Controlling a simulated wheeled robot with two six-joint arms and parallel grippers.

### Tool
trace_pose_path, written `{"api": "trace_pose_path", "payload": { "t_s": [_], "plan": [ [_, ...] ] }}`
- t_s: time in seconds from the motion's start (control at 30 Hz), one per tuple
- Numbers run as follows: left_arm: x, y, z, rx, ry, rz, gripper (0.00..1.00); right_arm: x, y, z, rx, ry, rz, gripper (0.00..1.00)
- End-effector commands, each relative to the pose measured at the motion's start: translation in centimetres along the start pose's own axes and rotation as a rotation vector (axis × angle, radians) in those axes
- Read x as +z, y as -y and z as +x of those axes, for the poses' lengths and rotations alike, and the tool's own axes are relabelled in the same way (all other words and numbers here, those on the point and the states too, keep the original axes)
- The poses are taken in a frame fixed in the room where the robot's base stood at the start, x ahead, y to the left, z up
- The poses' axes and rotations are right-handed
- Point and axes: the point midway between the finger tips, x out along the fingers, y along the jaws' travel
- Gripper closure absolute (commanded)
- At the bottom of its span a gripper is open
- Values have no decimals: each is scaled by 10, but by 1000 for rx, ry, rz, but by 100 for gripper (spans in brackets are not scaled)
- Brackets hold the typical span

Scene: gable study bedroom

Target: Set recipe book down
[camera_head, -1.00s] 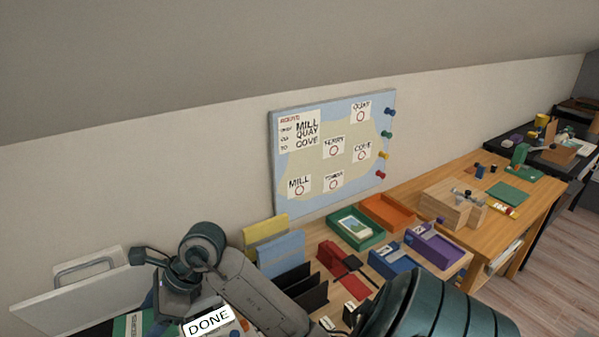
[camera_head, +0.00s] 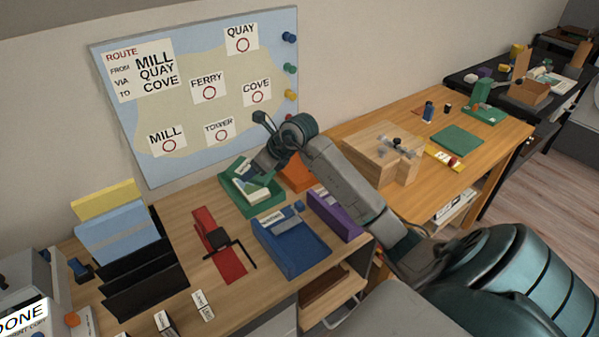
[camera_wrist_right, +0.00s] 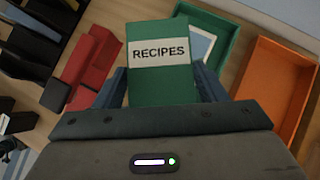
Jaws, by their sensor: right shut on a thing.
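The recipe book is a green block with a white RECIPES label (camera_wrist_right: 160,78) in the right wrist view. My right gripper (camera_wrist_right: 160,90) is shut on it, one finger on each side. In the head view this gripper (camera_head: 262,172) is over the green tray (camera_head: 236,199), with the book partly hidden below it. In the right wrist view the book covers part of the green tray (camera_wrist_right: 228,30), and a picture card (camera_wrist_right: 201,45) shows inside the tray beside it. I cannot tell how high the book is above the tray. My left gripper is not in view.
An orange tray (camera_wrist_right: 282,90) adjoins the green one. A blue tray (camera_head: 292,254) and a purple tray (camera_head: 335,215) stand nearer. A red device (camera_head: 218,250) and black file holder (camera_head: 140,275) lie left. The map board (camera_head: 200,95) stands behind.

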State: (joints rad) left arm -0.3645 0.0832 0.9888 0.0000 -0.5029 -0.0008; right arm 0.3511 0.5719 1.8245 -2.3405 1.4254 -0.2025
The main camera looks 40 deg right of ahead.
Motion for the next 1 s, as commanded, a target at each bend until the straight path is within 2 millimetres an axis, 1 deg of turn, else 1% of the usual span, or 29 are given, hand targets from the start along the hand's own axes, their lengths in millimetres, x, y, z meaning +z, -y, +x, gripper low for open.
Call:
{"api": "trace_pose_path", "payload": {
  "t_s": [0.03, 0.07, 0.1, 0.17, 0.2, 0.3, 0.4, 0.5, 0.57, 0.8, 1.0],
  "plan": [
    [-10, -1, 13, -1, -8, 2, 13, -13, 36, 15, -57, -2, 57, 63],
    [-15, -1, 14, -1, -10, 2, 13, -16, 54, 18, -87, -1, 91, 63],
    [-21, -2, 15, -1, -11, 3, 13, -20, 78, 20, -125, -1, 135, 63],
    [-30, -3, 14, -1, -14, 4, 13, -26, 111, 22, -177, 1, 196, 63],
    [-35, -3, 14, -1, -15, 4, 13, -31, 130, 21, -209, 0, 231, 63],
    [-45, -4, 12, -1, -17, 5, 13, -39, 170, 18, -271, 1, 306, 63],
    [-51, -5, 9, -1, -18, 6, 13, -45, 195, 14, -312, 2, 353, 63],
    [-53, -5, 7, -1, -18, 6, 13, -50, 208, 13, -331, 1, 377, 63],
    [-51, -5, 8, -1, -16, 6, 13, -55, 210, 18, -334, -2, 384, 63],
    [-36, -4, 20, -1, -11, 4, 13, -83, 210, 48, -335, -2, 384, 63],
    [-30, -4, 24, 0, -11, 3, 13, -93, 210, 61, -334, -1, 384, 63]
  ]
}}
